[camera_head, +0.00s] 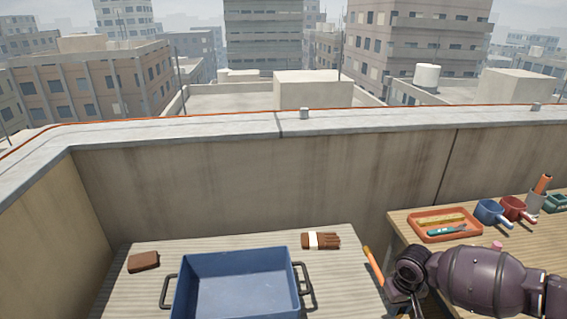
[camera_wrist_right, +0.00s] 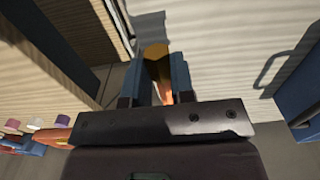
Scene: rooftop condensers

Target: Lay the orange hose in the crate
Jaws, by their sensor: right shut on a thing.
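The orange hose (camera_head: 373,265) is a short, straight, tilted piece in the head view. My right gripper (camera_head: 393,296) is shut on it, over the gap between the two tables. In the right wrist view the hose (camera_wrist_right: 156,66) sits between the blue-grey fingers of my right gripper (camera_wrist_right: 158,84). The blue crate (camera_head: 240,254) stands on the left table, left of the gripper and apart from it. It looks empty, and its near part is cut off by the frame. Its side also shows in the right wrist view (camera_wrist_right: 304,92). My left gripper is out of view.

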